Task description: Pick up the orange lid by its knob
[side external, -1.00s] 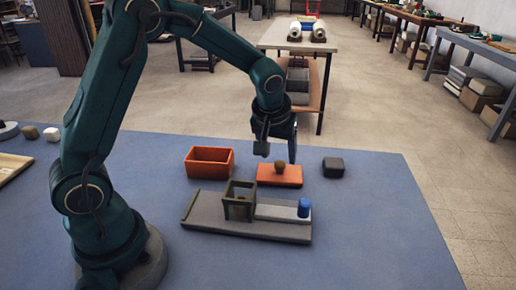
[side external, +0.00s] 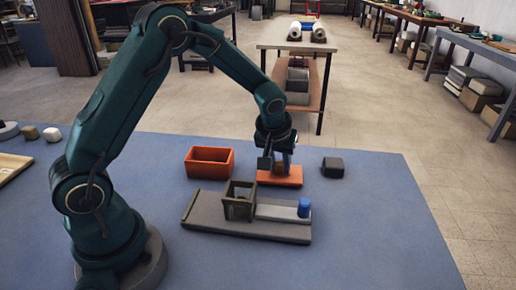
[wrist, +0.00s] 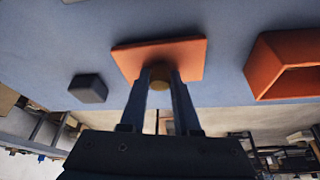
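The orange lid (side external: 291,182) is a flat rectangular slab lying on the blue table covering. It also shows in the wrist view (wrist: 186,55). Its round brown knob (wrist: 159,78) stands between my two fingers in the wrist view. The knob is mostly hidden by the fingers in the side view. My gripper (side external: 276,166) points down over the lid. Its fingertips (wrist: 160,76) lie close against both sides of the knob, with no clear gap showing. No lift of the lid shows.
An open orange box (side external: 209,162) stands left of the lid. A dark block (side external: 333,167) sits to its right. In front is a grey base (side external: 270,232) with an olive frame (side external: 239,200) and a blue cylinder (side external: 304,208). The right side of the table is clear.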

